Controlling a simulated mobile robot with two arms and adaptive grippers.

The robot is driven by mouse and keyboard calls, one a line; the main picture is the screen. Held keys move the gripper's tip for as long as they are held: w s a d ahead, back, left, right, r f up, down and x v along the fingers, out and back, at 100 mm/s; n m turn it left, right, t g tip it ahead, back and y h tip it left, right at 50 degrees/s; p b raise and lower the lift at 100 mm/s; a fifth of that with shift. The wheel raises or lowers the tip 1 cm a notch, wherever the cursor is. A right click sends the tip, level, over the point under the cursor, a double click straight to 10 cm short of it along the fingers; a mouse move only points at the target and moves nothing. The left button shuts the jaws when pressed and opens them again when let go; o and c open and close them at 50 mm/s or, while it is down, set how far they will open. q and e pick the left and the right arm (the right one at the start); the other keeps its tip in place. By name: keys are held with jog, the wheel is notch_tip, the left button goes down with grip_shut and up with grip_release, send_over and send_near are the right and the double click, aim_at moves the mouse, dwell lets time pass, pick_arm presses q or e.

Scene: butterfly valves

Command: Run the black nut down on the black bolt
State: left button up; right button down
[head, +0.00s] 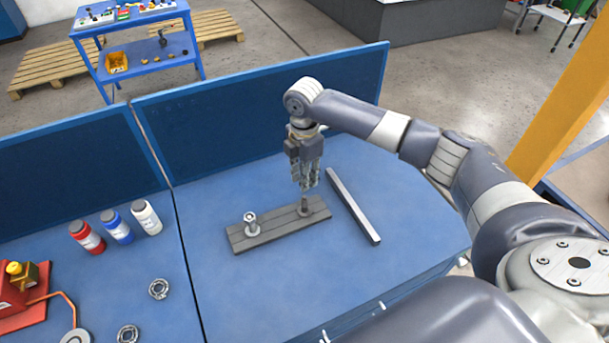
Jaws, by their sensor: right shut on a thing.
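A dark base plate (277,229) lies on the blue table. I cannot tell whether the nut touches the thread. A silver bolt with a nut (251,222) stands at the plate's left end. My left gripper is not in view.
A long grey bar (352,205) lies right of the plate. Red (87,237), blue (117,226) and white (146,217) bottles stand on the left table, near ring-shaped parts (158,289). A blue panel (260,112) rises behind. The table front is clear.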

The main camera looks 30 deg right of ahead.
aim_at(304, 196)
jog(key=shift+s+f+b, duration=0.1)
jog(key=shift+f+b, duration=0.2)
jog(key=shift+f, duration=0.35)
notch_tip(304, 196, down, 3)
jog(key=shift+r+b, duration=0.2)
jog(key=shift+b, duration=1)
jog(key=shift+f, duration=0.6)
jog(key=shift+f+p, duration=0.1)
jog(key=shift+p, duration=0.65)
jog(key=shift+f, duration=0.4)
jog(key=shift+f+p, duration=0.4)
dwell(0.9)
